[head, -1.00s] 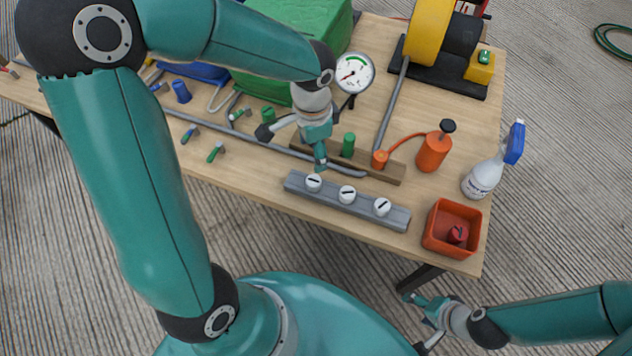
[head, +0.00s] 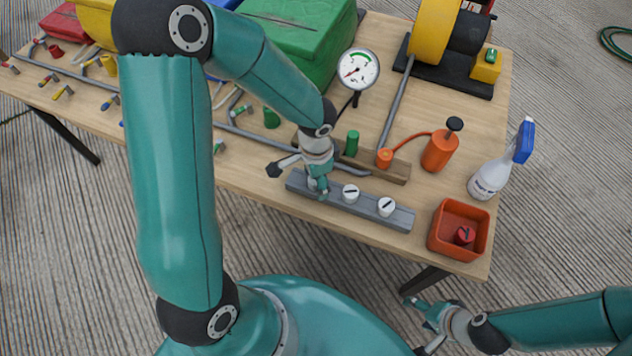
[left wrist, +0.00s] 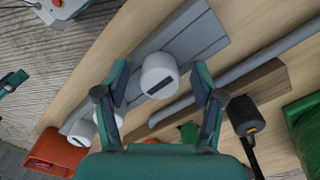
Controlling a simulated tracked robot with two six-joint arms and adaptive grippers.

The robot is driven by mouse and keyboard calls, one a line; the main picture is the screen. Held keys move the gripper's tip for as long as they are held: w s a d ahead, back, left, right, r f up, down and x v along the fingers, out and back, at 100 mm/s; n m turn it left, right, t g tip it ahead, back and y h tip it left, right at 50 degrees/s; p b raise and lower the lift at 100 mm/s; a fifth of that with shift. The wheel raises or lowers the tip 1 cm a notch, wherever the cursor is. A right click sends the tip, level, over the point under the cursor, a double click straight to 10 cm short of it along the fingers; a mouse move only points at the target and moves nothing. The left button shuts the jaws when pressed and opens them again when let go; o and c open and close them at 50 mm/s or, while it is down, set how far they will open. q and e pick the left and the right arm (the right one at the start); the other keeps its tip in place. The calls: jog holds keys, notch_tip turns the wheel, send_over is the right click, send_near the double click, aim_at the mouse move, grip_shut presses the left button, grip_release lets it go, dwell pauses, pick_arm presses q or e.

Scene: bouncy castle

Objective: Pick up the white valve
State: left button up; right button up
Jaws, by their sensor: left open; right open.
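Three white valves with dark marks on top sit in a row on a grey rail (head: 395,215). The left one (head: 312,183) is partly hidden by my left gripper (head: 318,190); the middle (head: 350,193) and right (head: 386,207) ones are clear. In the left wrist view, a white valve (left wrist: 157,76) sits between the spread fingers of my left gripper (left wrist: 160,80), with no clear contact. Two more white valves show beyond the left finger, one partly covered by it. My right gripper (head: 422,325) is open and empty, below the table's front edge.
A red-orange bin (head: 440,245) with a red valve (head: 464,235) stands right of the rail. Behind the rail are a wooden block (head: 395,172), a green cap (head: 351,142), a gauge (head: 358,69) and an orange pump bottle (head: 438,150). A spray bottle (head: 490,178) stands at the right edge.

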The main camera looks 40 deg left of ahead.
pick_arm(q)
jog(key=c, duration=1.1)
jog(key=shift+r, duration=0.1)
